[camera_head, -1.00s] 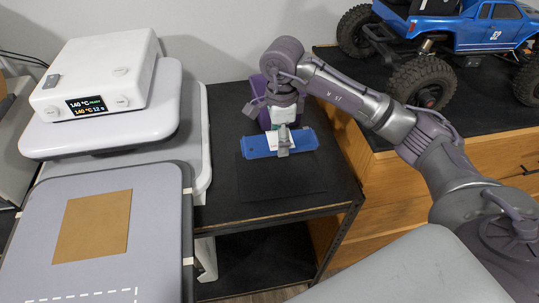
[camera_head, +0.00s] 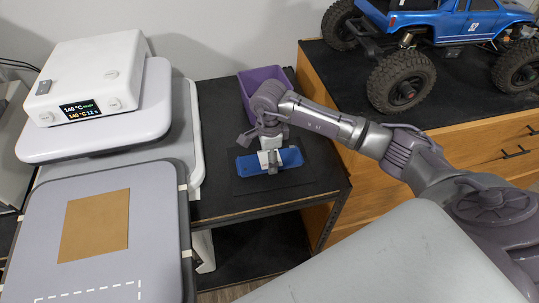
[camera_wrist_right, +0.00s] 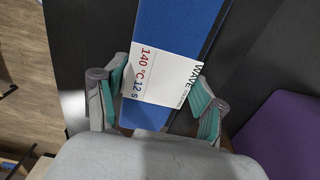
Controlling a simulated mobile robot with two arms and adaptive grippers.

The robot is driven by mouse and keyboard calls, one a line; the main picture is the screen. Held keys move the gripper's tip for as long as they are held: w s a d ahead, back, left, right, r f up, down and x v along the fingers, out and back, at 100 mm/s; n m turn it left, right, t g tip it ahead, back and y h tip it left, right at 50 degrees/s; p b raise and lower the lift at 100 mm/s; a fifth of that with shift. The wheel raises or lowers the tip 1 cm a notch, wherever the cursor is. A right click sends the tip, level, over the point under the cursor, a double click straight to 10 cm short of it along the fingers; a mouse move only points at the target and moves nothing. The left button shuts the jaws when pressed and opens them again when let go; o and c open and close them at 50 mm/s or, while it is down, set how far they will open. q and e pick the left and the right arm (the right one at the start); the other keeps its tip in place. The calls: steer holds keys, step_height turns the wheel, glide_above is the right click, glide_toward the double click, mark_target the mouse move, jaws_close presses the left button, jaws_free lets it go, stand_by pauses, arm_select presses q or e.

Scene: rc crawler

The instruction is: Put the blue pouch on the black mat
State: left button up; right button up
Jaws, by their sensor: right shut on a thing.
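The blue pouch (camera_head: 290,157) has a white label and shows long and flat in the head view. My right gripper (camera_head: 270,160) is shut on it near its middle. In the right wrist view the pouch (camera_wrist_right: 180,35) lies between the teal finger pads of my right gripper (camera_wrist_right: 165,100), its label reading 140 °C 12 s. The black mat (camera_head: 300,184) lies on the dark table, partly hidden by the pouch. The pouch is over the mat; I cannot tell whether they touch. My left gripper is not in view.
A purple bin (camera_head: 262,80) stands just behind my right gripper. A heat press (camera_head: 95,75) with a grey lower platen (camera_head: 155,220) is at the left. A wooden cabinet (camera_head: 455,148) carrying a blue crawler truck (camera_head: 430,25) stands at the right.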

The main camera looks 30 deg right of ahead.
steer(key=shift+f, duration=0.15)
steer(key=o, duration=0.9)
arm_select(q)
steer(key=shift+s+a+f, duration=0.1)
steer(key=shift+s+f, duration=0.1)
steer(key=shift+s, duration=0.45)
arm_select(e)
steer(key=o, duration=0.3)
steer(key=shift+o, duration=0.2)
steer(key=shift+r, duration=0.3)
steer(key=shift+w+r, duration=0.1)
steer(key=shift+r, duration=0.25)
arm_select(q)
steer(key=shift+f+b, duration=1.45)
steer(key=shift+b, duration=0.05)
arm_select(e)
step_height(320, 180, up, 11)
